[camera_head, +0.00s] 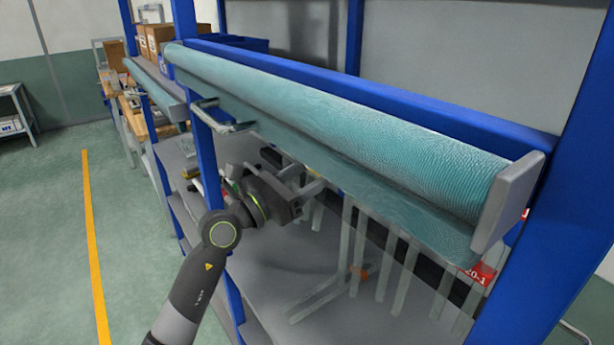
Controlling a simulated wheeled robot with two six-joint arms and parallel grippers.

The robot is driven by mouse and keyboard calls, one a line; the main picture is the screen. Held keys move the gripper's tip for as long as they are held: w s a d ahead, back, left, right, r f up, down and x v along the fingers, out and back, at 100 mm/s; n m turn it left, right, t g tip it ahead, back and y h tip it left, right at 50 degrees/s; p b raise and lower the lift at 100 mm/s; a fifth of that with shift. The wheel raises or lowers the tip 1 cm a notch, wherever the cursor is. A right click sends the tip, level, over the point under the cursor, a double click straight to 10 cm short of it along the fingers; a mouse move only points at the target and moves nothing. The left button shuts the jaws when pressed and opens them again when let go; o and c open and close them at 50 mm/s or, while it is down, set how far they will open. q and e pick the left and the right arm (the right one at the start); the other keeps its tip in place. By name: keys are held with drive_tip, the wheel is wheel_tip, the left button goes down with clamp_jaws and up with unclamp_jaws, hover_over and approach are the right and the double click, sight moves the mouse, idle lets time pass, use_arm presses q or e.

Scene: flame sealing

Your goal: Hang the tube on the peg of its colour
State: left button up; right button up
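Several pale, see-through tube-like bars (386,266) stand or hang in a row under the teal ledge, at the right of the shelf. I cannot make out which bar is the tube or see a clear coloured peg. My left gripper (306,184) is beneath the ledge, left of the row. Its fingers look spread, with nothing clear between them. My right gripper is out of view.
A long teal padded ledge (340,125) with a grey end plate (507,200) overhangs the area. Blue posts (209,155) frame the shelf. A metal handle (222,118) juts out above my arm. A red label (482,274) is at the right. Floor at left is clear.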

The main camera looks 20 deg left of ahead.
use_arm(q)
drive_tip(key=o, duration=1.5)
idle(0.4)
drive_tip(key=shift+r+v, duration=0.15)
drive_tip(key=shift+v, duration=2.1)
drive_tip(key=shift+r+v, duration=0.15)
drive_tip(key=shift+v, duration=2.05)
drive_tip(key=shift+s, duration=0.1)
